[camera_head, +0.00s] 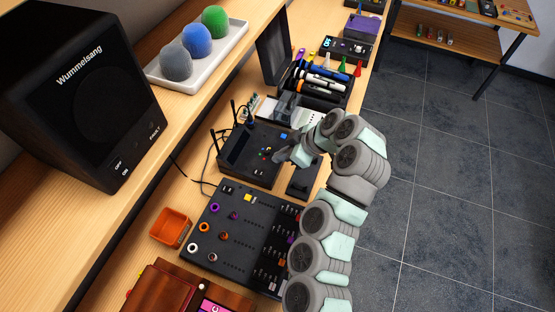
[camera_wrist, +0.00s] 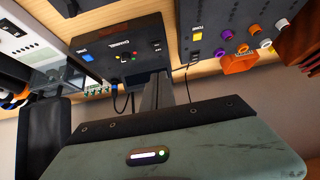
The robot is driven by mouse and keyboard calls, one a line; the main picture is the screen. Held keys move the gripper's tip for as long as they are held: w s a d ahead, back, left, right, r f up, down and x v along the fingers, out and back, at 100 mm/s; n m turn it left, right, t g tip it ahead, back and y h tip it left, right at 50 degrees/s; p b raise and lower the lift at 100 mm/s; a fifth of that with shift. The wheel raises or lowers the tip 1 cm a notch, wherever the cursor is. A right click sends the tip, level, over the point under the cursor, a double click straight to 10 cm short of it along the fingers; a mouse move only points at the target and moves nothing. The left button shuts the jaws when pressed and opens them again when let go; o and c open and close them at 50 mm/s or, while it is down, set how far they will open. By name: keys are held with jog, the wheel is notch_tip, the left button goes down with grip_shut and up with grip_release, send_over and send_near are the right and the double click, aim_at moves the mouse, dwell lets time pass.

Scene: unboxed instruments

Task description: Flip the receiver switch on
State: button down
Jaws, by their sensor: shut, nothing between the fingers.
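The receiver appears to be the black box with antennas (camera_head: 237,150) on the bench in the head view. Small coloured buttons sit on its top, with a small switch-like part (camera_head: 258,173) at its near edge. In the wrist view the box (camera_wrist: 105,62) is upside down, with a label, coloured buttons and a blue plug or button at its side. My gripper (camera_head: 281,158) is shut and empty over the box's right side. Its fingers (camera_wrist: 158,88) point at the box's near edge in the wrist view. Contact and the switch's position cannot be told.
A black panel with coloured knobs and rings (camera_head: 240,232) lies nearer, with an orange bin (camera_head: 170,227) to its left. A black speaker (camera_head: 85,90) stands on the raised shelf. A pen holder (camera_head: 320,97) is behind the receiver. Cables run left of the receiver.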

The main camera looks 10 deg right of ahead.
jog(key=b, duration=0.2)
send_over(260, 173)
jog(key=s+d, duration=0.1)
jog(key=f, duration=0.7)
jog(key=shift+d, duration=0.2)
jog(key=shift+s+d+f+p, duration=0.1)
jog(key=shift+d+f+p, duration=0.1)
jog(key=shift+f, duration=0.45)
jog(key=shift+d+f+p, duration=0.15)
jog(key=shift+f+p, duration=0.05)
jog(key=shift+f, duration=1)
